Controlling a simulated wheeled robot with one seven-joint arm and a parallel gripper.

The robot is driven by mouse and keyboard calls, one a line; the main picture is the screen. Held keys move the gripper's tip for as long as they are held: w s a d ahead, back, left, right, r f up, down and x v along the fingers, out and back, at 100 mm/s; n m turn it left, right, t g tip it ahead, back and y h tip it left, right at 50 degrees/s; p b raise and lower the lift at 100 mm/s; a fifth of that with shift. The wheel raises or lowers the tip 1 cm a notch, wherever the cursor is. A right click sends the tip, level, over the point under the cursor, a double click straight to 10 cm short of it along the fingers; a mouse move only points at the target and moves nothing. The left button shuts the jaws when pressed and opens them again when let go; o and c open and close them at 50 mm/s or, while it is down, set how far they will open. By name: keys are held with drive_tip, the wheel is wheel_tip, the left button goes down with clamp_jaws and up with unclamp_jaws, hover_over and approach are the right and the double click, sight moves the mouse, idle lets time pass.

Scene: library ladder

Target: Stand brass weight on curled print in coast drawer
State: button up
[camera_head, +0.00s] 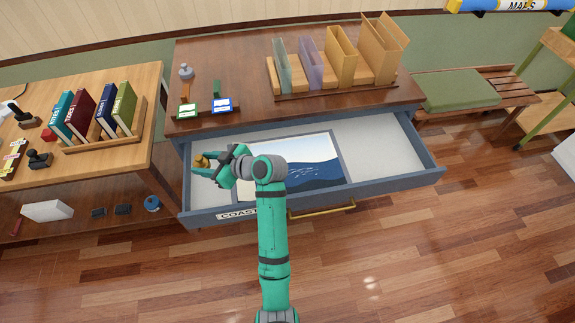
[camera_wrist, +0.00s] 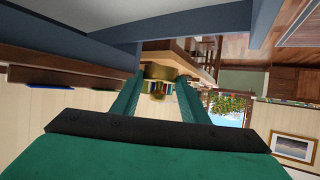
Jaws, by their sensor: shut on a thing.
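The brass weight (camera_head: 201,160) is in my gripper (camera_head: 206,167), at the left end of the open drawer labelled COAST (camera_head: 395,195). In the wrist view the brass weight (camera_wrist: 158,72) sits between the two teal fingers of my gripper (camera_wrist: 158,92), which are shut on it. The print (camera_head: 318,172), with a blue sea picture and grey border, lies in the drawer right of the weight. My gripper and arm hide part of its left side. I cannot tell whether the weight touches the drawer floor.
The cabinet top (camera_head: 235,60) behind the drawer carries a rack of folders (camera_head: 335,75), green and blue cards, and a small grey weight (camera_head: 186,72). A table with books (camera_head: 95,115) stands at left, a bench (camera_head: 470,90) at right. The drawer's right end is bare.

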drive_tip(key=shift+a+f, duration=0.3)
drive_tip(key=shift+a, duration=0.25)
drive_tip(key=shift+w+f, duration=0.1)
drive_tip(key=shift+f, duration=0.15)
drive_tip(key=w+d+f, duration=0.2)
drive_tip(key=d, duration=0.1)
drive_tip(key=w+d+f, duration=0.2)
drive_tip(key=d+f, duration=0.1)
drive_tip(key=w+d+f, duration=0.3)
drive_tip(key=d, duration=0.1)
drive_tip(key=shift+f, duration=0.1)
drive_tip(key=shift+w+d+f, duration=0.3)
drive_tip(key=shift+d+f, duration=0.1)
drive_tip(key=shift+f, duration=1.85)
drive_tip(key=shift+d+f, duration=0.1)
drive_tip(key=shift+f, duration=0.05)
drive_tip(key=o, duration=1.4)
